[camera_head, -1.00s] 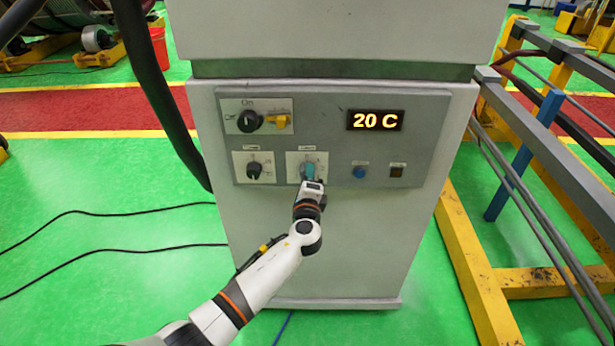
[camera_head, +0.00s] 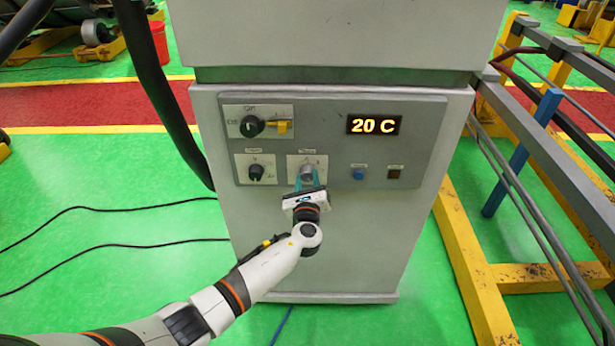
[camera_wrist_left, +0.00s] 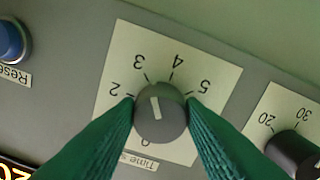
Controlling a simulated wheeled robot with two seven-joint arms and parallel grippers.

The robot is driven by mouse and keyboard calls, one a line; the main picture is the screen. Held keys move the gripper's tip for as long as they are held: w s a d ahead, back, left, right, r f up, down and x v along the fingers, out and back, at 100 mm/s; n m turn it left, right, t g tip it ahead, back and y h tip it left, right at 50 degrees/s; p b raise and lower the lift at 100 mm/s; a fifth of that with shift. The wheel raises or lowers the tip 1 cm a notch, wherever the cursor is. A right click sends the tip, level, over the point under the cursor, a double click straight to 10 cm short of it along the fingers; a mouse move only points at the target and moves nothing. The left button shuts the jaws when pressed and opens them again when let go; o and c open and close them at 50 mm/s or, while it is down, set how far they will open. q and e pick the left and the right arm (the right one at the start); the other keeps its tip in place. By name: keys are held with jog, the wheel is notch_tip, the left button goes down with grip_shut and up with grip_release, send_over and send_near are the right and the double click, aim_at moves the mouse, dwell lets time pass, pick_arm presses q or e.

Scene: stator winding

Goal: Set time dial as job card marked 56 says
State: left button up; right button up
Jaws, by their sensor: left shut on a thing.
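The time dial is a grey round knob with a white pointer line (camera_wrist_left: 160,121), on a white plate (camera_wrist_left: 117,75) labelled "Time s". In the head view it is the lower middle knob (camera_head: 307,170) of the cabinet panel. In the left wrist view the plate is seen turned over, with figures 2, 3, 4 and 5 readable. The pointer aims roughly at the 3 mark. My left gripper (camera_head: 307,182) is shut on the dial, with one teal finger on each side (camera_wrist_left: 160,105). The lower figures are partly hidden. No job card shows. My right gripper is out of view.
Left of it is a second small knob (camera_head: 256,172); above are a black switch (camera_head: 251,126) and a yellow part (camera_head: 283,127). A blue button (camera_head: 358,174) is to the right. A yellow frame (camera_head: 470,255) stands beside the cabinet.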

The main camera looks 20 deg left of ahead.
pick_arm(q)
jog(key=m+p, duration=0.2)
jog(key=m, duration=0.2)
jog(key=shift+m+p, duration=0.35)
jog(key=shift+m, duration=0.95)
jog(key=o, duration=1)
jog(key=shift+s, duration=0.1)
jog(key=b+v, duration=0.1)
jog(key=v, duration=1.1)
